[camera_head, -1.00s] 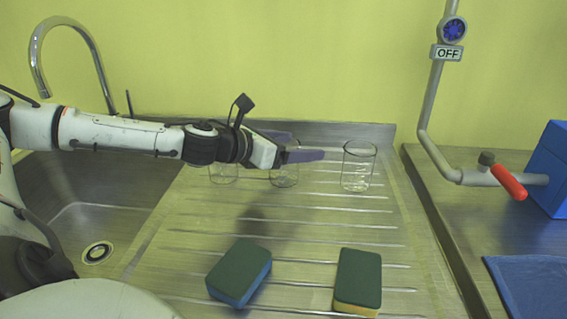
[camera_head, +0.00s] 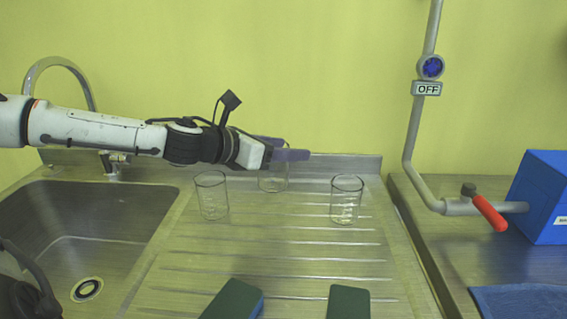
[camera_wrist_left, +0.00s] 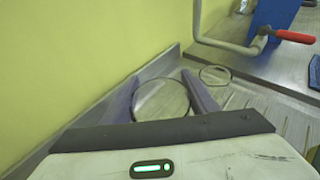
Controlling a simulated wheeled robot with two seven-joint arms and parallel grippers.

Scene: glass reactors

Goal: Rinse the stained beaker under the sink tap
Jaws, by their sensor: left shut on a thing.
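My left gripper (camera_head: 283,148) is shut on a clear glass beaker (camera_head: 273,182), holding it upright above the back of the drainboard (camera_head: 290,254). In the left wrist view, the fingers (camera_wrist_left: 163,98) lie on both sides of the round rim of this held beaker (camera_wrist_left: 160,100). Two other clear beakers stand on the drainboard, a left one (camera_head: 211,197) and a right one (camera_head: 346,200). No stain can be made out on any beaker. The sink (camera_head: 150,205) is at the left, with the curved tap (camera_head: 60,62) behind it, partly hidden by my arm. My right gripper is out of view.
Two green-topped sponges (camera_head: 232,301) (camera_head: 348,302) lie at the drainboard's front. At the right are a grey pipe (camera_head: 413,140) with an OFF sign (camera_head: 427,89), a red-handled valve (camera_head: 489,212), a blue box (camera_head: 545,195) and a blue cloth (camera_head: 520,302).

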